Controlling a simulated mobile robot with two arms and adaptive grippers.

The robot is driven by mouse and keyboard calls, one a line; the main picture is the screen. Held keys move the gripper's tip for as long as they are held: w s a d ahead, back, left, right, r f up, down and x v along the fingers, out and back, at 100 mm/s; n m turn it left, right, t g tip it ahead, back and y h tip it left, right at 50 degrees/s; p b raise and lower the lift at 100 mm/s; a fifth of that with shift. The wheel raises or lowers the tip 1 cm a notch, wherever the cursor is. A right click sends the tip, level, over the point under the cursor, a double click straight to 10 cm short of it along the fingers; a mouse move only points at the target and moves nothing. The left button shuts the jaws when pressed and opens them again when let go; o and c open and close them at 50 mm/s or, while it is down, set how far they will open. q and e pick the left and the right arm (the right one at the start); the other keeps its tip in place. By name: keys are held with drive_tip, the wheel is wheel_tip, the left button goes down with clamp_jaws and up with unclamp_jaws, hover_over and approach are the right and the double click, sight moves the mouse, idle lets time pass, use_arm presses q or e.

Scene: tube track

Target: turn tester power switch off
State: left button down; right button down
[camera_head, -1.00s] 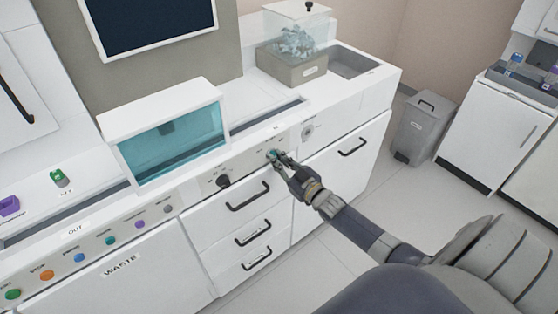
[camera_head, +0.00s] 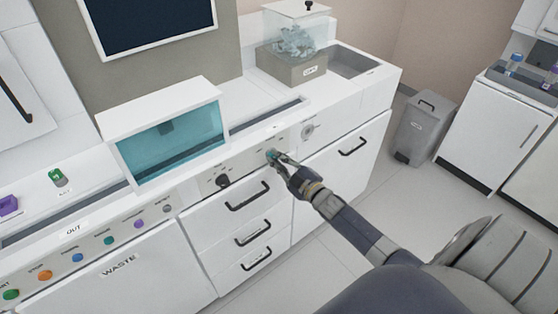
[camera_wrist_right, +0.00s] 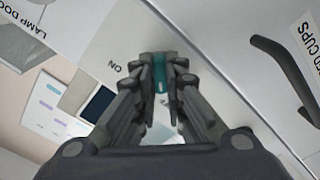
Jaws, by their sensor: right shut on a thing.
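The tester's power switch is a small teal knob (camera_wrist_right: 160,72) on the white front panel. In the right wrist view it sits between the fingertips of my right gripper (camera_wrist_right: 161,74), with "ON" printed beside it. The tester's teal-windowed box (camera_head: 170,140) stands on the counter to the left. My left gripper is not in view.
A black knob (camera_head: 222,181) is on the same panel, left of my gripper. Drawers with black handles (camera_head: 248,197) lie below. A row of coloured buttons (camera_head: 109,240) is further left. A grey bin (camera_head: 424,125) stands on the floor to the right.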

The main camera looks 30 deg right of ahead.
idle(0.3)
drive_tip(key=c, duration=1.7)
unclamp_jaws()
drive_tip(key=shift+o, duration=0.2)
drive_tip(key=s, duration=1.2)
drive_tip(key=shift+d, duration=0.45)
drive_tip(key=shift+f, duration=0.1)
